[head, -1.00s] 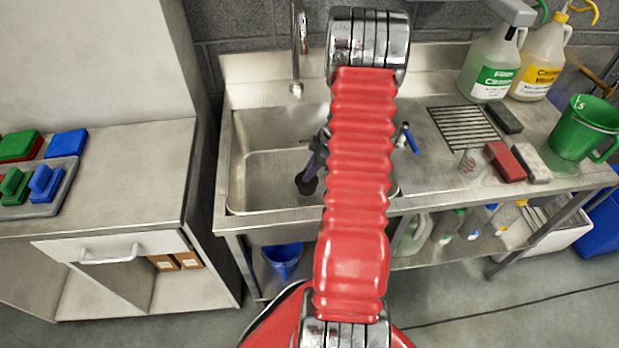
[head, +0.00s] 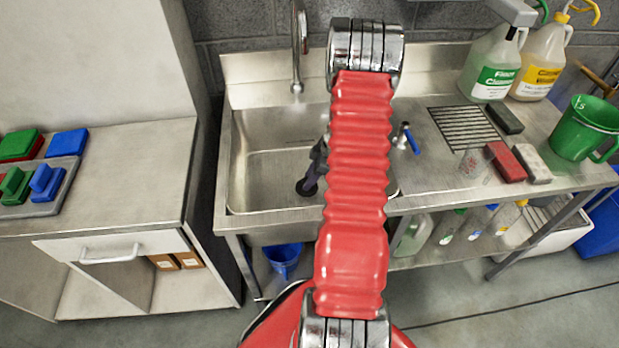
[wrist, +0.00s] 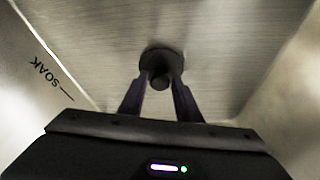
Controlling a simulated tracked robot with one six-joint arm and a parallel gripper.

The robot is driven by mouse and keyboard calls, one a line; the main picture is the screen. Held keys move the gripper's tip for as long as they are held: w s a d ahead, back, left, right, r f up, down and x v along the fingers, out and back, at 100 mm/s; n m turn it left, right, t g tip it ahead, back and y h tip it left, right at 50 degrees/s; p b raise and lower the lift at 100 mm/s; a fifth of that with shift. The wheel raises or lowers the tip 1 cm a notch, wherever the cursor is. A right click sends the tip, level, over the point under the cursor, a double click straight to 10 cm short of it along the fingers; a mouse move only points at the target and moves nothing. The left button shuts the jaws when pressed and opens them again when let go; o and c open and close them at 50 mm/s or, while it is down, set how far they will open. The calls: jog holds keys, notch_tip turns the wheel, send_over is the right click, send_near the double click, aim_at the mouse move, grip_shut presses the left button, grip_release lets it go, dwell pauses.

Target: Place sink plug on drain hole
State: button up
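The sink plug (head: 304,189) is a dark round disc with a small knob, low in the left part of the steel sink basin (head: 262,180). My gripper (head: 312,178) reaches down into the basin above it, partly hidden by my red arm. In the wrist view, the plug (wrist: 160,58) lies at the fingertips. The two dark fingers of my gripper (wrist: 162,80) close in on either side of its knob and appear to grip it. The drain hole is not visible. I cannot tell whether the plug touches the basin floor.
The basin walls stand close around my gripper; one carries the word SOAK (wrist: 49,73). A faucet (head: 298,50) rises behind the basin. A blue-handled tap (head: 409,138), a drain grate (head: 464,127), a red sponge (head: 506,162) and a green jug (head: 586,128) are to the right.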

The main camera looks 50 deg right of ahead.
jog(key=shift+o, duration=1.3)
jog(key=v, duration=1.2)
jog(key=shift+r, duration=0.1)
